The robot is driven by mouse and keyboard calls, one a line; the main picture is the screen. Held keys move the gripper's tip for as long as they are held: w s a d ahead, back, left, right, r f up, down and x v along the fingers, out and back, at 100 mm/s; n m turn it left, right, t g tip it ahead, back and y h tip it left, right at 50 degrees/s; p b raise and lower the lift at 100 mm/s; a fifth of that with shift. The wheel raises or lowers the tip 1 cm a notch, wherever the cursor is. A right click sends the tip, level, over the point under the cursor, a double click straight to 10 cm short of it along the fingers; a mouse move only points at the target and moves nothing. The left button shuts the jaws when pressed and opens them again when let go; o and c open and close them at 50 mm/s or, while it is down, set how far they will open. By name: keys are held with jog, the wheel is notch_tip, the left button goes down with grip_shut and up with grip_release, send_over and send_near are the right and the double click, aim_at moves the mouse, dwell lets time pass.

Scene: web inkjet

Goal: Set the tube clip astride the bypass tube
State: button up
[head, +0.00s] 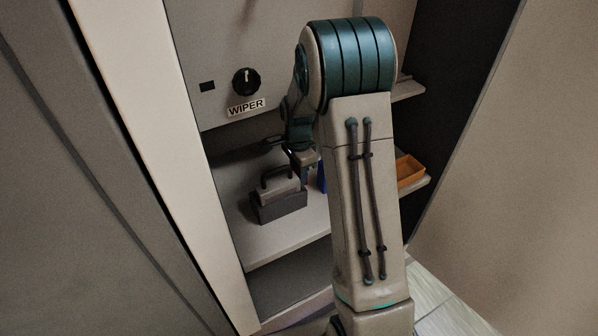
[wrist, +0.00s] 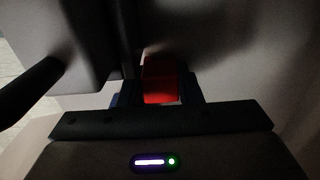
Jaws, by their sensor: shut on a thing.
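In the wrist view a red block-like piece, which I take to be the tube clip (wrist: 160,82), sits between the fingers of my gripper (wrist: 156,92). My gripper is shut on it. A thick black tube-like shape (wrist: 32,92) enters from the left edge, apart from the clip; I cannot tell whether it is the bypass tube. A dark upright shape stands just left of the clip.
A dark box with a grey handled top (head: 281,203) stands on the cabinet shelf (head: 290,237) below my gripper. A panel with a black knob (head: 246,81) and a WIPER label (head: 246,107) is above left.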

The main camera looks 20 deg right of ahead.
jog(key=shift+f, duration=0.2)
jog(key=o, duration=1)
jog(key=shift+c, duration=0.2)
jog(key=shift+r, duration=0.15)
